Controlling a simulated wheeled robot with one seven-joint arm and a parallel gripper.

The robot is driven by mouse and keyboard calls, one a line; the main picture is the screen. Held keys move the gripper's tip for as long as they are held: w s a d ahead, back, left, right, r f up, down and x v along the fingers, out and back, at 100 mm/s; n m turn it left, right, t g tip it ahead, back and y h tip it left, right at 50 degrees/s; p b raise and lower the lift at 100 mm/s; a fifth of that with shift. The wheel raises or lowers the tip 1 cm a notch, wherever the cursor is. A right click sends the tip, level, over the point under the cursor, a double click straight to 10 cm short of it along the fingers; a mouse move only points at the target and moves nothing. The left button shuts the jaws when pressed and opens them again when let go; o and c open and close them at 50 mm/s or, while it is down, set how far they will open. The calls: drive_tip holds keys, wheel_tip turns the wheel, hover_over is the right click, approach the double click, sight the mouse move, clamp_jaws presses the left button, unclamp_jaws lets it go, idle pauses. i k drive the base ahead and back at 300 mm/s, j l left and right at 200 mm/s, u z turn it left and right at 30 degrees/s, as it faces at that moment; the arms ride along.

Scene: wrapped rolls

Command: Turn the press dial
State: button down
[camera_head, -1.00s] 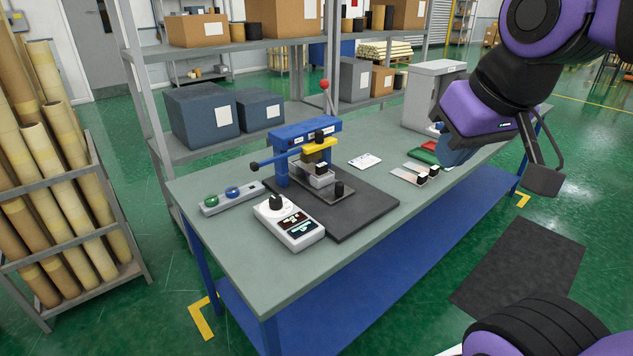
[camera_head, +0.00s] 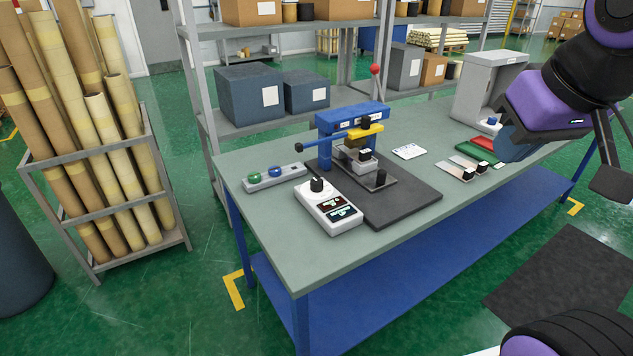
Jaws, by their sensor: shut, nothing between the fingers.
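The press dial (camera_head: 317,186) is a black knob on a pale round base. It sits at the rear-left end of a white control box (camera_head: 343,222), which has two dark displays. The box stands on the grey-green table, at the left front of the blue press (camera_head: 330,148). The press has a yellow bar, a red-tipped lever and a black mat beneath it. My gripper (camera_head: 610,184) seems to be the black end piece at the right edge, partly cut off. It is shut and empty, well right of the dial and apart from it.
A strip with green and blue buttons (camera_head: 275,176) lies left of the control box. A rack of rolls (camera_head: 110,170) stands left of the table (camera_head: 290,255). The table's front-left corner is clear.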

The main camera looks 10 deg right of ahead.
sight(316, 184)
drive_tip(key=i+l+z, duration=0.15)
drive_tip(key=i+l, duration=0.2)
drive_tip(key=l, duration=0.15)
drive_tip(key=i+l+z, duration=0.15)
drive_tip(key=i+l, duration=0.2)
drive_tip(key=l, duration=0.1)
